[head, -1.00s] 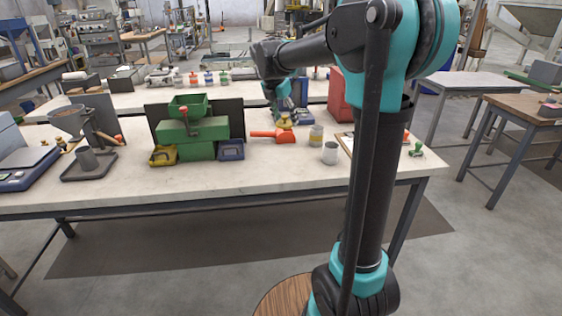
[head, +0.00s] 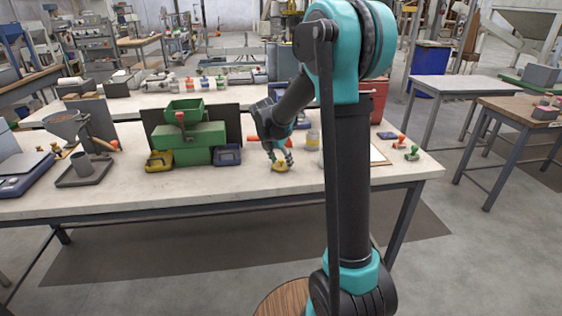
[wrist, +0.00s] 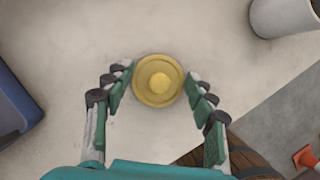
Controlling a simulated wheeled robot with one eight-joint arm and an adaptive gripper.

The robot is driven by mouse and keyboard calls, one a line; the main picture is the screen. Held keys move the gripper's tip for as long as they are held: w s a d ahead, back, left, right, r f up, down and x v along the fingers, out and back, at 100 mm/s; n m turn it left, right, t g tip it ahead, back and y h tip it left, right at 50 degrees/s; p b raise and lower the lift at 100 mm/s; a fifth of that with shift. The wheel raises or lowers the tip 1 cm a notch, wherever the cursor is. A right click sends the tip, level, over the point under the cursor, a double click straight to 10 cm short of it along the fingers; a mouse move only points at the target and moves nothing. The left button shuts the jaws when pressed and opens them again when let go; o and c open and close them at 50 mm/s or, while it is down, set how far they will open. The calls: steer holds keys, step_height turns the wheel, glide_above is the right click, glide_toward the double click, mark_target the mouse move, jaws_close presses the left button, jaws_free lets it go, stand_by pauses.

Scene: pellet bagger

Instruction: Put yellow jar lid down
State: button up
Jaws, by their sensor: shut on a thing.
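The yellow jar lid (head: 281,167) is a round disc with a raised centre. It also shows in the wrist view (wrist: 158,81), face-on between my fingertips. My gripper (head: 281,160) is shut on its edges, one finger on each side, over the front part of the white table. In the wrist view my gripper (wrist: 160,82) has both fingertips against the rim. The lid is very low over the tabletop; I cannot tell whether it touches. A clear jar (head: 313,139) with yellowish contents stands behind and right of the lid.
A blue bin (head: 227,155) and a yellow bin (head: 159,160) sit by the green machine (head: 190,138) on the left. A white cup (wrist: 284,14) is to the right. An orange scoop (head: 256,139) lies behind my gripper. The table's front edge (head: 240,200) is close.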

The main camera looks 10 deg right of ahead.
steer(key=shift+f, duration=0.15)
steer(key=o, duration=0.8)
steer(key=v, duration=1.1)
steer(key=shift+s+d+f+m+t+y, duration=0.15)
steer(key=shift+s+d+f+m+y, duration=0.7)
steer(key=shift+s+f+m, duration=2.75)
steer(key=shift+s+d+f+m+t+y, duration=0.2)
steer(key=shift+s+d+f+m, duration=1.4)
steer(key=shift+s+m, duration=3.9)
steer(key=shift+s+d+f+m+t+y, duration=0.15)
steer(key=shift+s+d+f+m+y, duration=0.65)
steer(key=shift+s+f+m, duration=2.85)
steer(key=shift+s+d+r+m+h, duration=0.25)
steer(key=shift+s+r+m, duration=0.5)
steer(key=shift+s+r, duration=0.25)
